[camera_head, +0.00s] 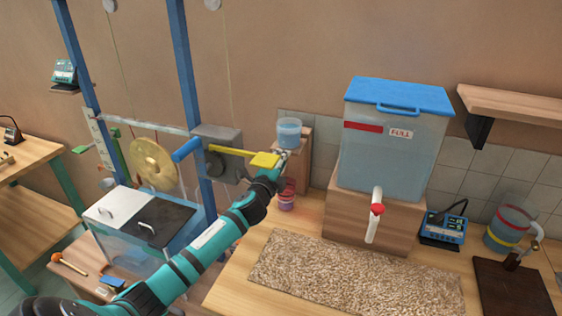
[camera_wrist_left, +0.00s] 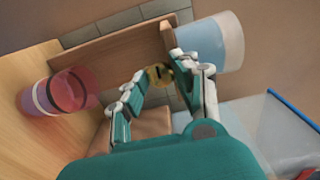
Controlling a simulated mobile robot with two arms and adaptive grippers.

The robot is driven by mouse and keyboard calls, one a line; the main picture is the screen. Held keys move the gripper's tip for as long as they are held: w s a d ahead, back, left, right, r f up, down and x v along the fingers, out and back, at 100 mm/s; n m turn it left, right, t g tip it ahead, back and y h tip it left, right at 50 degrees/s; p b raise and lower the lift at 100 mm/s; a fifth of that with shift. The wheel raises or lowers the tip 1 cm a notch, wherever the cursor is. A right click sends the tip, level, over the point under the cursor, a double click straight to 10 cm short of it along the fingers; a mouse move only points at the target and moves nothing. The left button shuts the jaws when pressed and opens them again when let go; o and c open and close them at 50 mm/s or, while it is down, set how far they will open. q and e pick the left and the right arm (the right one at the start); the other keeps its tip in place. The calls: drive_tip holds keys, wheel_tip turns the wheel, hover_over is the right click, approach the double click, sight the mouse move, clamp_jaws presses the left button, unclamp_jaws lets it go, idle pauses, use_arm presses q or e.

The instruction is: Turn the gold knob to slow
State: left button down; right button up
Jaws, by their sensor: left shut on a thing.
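My left gripper (camera_head: 282,158) reaches across from the lower left to the front of a small wooden stand (camera_head: 301,155) by the wall. In the left wrist view the gold knob (camera_wrist_left: 158,74) shows between its two fingertips, and the gripper is shut on it. The knob has a dark mark on its face. In the head view the gripper hides the knob. No slow marking is readable in either view. My right gripper is in neither view.
A blue-banded clear cup (camera_head: 289,133) stands on the wooden stand, close to my fingers. A pink cup (camera_head: 286,195) is below the gripper. A clear tank (camera_head: 390,150) with a tap stands to the right.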

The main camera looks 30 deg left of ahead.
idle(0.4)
use_arm(q)
drive_tip(key=c, duration=1)
unclamp_jaws()
drive_tip(key=v, duration=1.2)
drive_tip(key=shift+f, duration=0.1)
